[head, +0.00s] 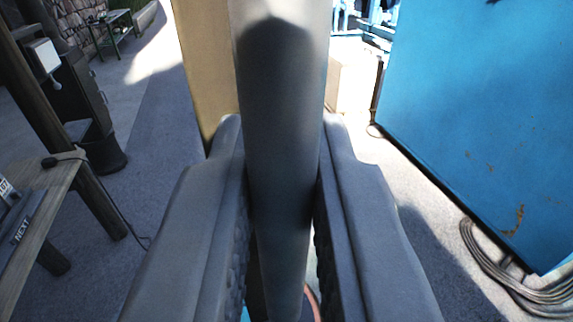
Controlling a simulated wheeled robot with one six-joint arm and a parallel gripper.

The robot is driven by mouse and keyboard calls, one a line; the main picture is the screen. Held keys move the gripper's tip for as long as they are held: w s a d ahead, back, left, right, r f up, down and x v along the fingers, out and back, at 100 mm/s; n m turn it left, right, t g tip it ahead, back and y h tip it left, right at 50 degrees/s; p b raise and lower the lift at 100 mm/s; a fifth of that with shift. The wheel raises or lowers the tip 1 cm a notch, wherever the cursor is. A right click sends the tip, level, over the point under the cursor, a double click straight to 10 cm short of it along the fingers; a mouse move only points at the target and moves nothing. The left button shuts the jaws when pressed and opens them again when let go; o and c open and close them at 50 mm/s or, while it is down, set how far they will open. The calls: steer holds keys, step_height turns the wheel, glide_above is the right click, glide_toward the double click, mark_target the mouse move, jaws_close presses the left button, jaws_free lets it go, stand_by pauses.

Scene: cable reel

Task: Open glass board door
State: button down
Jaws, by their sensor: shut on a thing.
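My gripper (281,130) fills the lower middle of the view, with one dark grey finger on each side of a smooth grey upright bar (281,75). The fingers are shut on the bar, which looks like a handle. The bar runs from the top edge down between the fingers. A tan upright panel (205,60) stands behind the bar on its left; I cannot tell whether it belongs to the door. No glass pane can be clearly made out.
A large blue panel (490,110) stands at the right, with coiled grey cable (515,285) on the floor below it. A wooden table (40,225) is at the lower left, with a black bin (103,150) behind it. Grey floor (150,180) lies open between the table and the gripper.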

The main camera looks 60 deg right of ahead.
steer(key=shift+s+a, duration=0.25)
steer(key=shift+a, duration=0.1)
steer(key=c, duration=1.5)
jaws_free()
